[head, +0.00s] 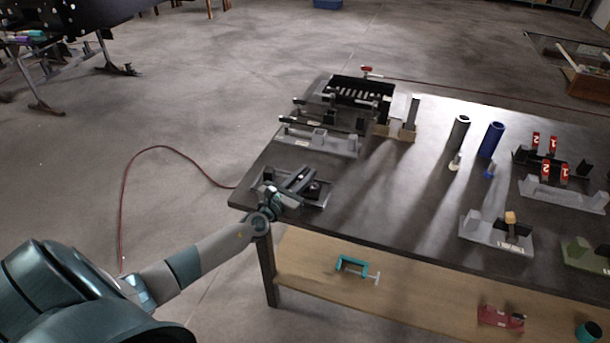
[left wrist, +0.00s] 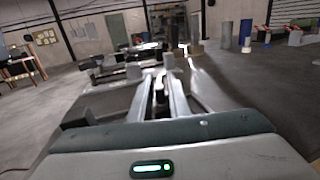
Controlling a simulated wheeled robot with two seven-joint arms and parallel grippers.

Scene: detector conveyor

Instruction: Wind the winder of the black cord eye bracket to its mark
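A low grey tray-like fixture (head: 263,177) with black parts lies at the near left corner of the table. I cannot tell for sure whether it is the black cord eye bracket. No mark can be made out on it. My left gripper (head: 303,181) is over this fixture, coming in from the left, and hides much of it. In the left wrist view the two fingers (left wrist: 158,88) reach forward with a small dark part (left wrist: 160,92) between them. Whether they press on it cannot be seen. My right gripper is not in view.
Behind stand a grey fixture (head: 335,146) and a black slotted rack (head: 357,90). A dark cylinder (head: 459,132) and a blue cylinder (head: 491,139) stand further right. A grey fixture with a yellow-topped part (head: 481,232) is near the front edge. The middle of the dark table (head: 400,195) is clear.

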